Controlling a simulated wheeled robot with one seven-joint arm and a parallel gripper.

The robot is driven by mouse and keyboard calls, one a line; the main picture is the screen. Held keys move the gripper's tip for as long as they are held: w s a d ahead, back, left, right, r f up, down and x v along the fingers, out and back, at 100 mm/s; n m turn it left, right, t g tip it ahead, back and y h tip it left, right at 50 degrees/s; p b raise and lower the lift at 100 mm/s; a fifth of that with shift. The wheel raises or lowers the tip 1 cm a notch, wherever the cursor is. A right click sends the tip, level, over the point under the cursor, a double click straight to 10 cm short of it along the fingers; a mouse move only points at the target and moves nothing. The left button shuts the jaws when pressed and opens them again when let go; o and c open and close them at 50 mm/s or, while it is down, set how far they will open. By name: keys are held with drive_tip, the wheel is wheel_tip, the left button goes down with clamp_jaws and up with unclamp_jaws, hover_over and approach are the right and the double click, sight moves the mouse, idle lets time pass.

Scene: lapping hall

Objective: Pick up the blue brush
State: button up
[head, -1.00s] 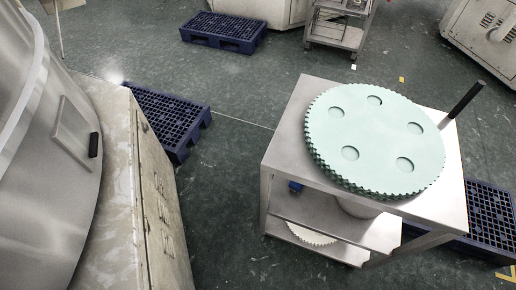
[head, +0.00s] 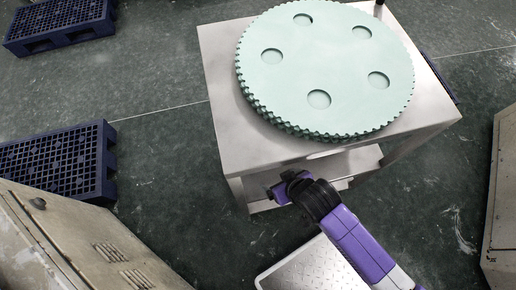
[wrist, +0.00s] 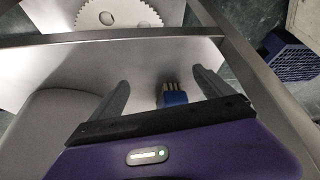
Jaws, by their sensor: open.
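The blue brush (wrist: 174,98) shows in the wrist view, with a blue body and short pale bristles pointing away from my gripper. It is on a metal shelf (wrist: 80,60) of the cart. My gripper (wrist: 161,76) is open, with a grey finger on each side of the brush. The brush looks nearer the right finger, and I see no clear contact. In the head view my gripper (head: 280,190) is at the cart's near left side, below the tabletop. The brush cannot be made out clearly there.
The cart top (head: 222,105) carries a stack of pale green toothed discs (head: 335,60) above my gripper. A grey rounded object (wrist: 55,120) is close to the left finger. A cabinet (head: 75,235) stands at left.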

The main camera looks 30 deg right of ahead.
sight(272, 176)
drive_tip(key=shift+w+a+f+g+b, duration=0.15)
drive_tip(key=shift+w+f+g+b, duration=0.3)
drive_tip(key=shift+w+f, duration=0.75)
drive_tip(key=shift+f, duration=0.05)
drive_tip(key=w, duration=0.5)
drive_tip(key=w+d+b, duration=0.1)
drive_tip(key=w, duration=0.1)
drive_tip(key=shift+w, duration=0.3)
drive_tip(key=shift+g, duration=0.25)
drive_tip(key=w, duration=0.2)
drive_tip(key=w+f+b, duration=0.1)
drive_tip(key=w, duration=0.1)
drive_tip(key=shift+d, duration=0.15)
drive_tip(key=shift+w+f, duration=0.1)
drive_tip(key=shift+w, duration=0.05)
drive_tip(key=shift+c, duration=0.4)
drive_tip(key=c, duration=1.8)
